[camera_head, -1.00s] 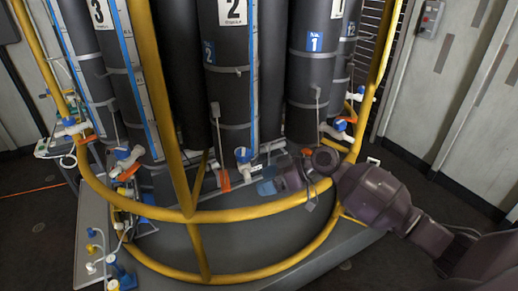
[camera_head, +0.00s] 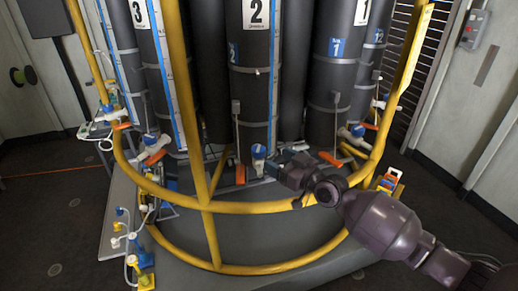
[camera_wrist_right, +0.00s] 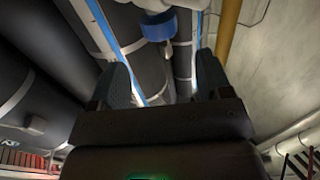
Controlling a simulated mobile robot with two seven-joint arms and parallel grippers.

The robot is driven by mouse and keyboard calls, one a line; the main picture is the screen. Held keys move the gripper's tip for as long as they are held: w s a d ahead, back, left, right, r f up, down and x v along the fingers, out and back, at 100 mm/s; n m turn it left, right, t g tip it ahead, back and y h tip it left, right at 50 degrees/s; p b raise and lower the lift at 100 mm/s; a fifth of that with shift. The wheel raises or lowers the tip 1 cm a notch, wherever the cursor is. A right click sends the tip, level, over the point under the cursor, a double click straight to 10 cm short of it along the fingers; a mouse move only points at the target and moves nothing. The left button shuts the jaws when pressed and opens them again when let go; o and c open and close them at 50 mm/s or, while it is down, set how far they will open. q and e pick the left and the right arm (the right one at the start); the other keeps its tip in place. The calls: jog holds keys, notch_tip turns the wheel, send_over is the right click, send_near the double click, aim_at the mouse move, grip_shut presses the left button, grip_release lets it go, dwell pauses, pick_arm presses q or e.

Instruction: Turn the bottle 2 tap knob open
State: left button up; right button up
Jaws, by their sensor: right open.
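Bottle 2 (camera_head: 252,85) is the dark cylinder in the middle of the head view, with a white "2" label and a blue stripe. Its tap (camera_head: 258,166) hangs low at the front, with a blue knob (camera_head: 258,151) on white fittings. My right gripper (camera_head: 273,169) is just right of and slightly below this knob. In the right wrist view a blue knob (camera_wrist_right: 158,26) on a white fitting lies ahead, between the lines of the two open fingers (camera_wrist_right: 163,84). The fingers look empty and apart from it. My left gripper is not in view.
A yellow rail (camera_head: 235,207) curves in front of the bottles, and my right arm reaches over it. Bottle 3's tap (camera_head: 150,145) is to the left, and another blue-knobbed tap (camera_head: 357,131) is to the right. An orange handle (camera_head: 240,175) hangs just left of bottle 2's tap.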

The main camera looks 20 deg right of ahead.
aim_at(264, 152)
jog(key=x, duration=0.8)
jog(key=shift+w+f, duration=0.1)
jog(key=shift+w, duration=0.1)
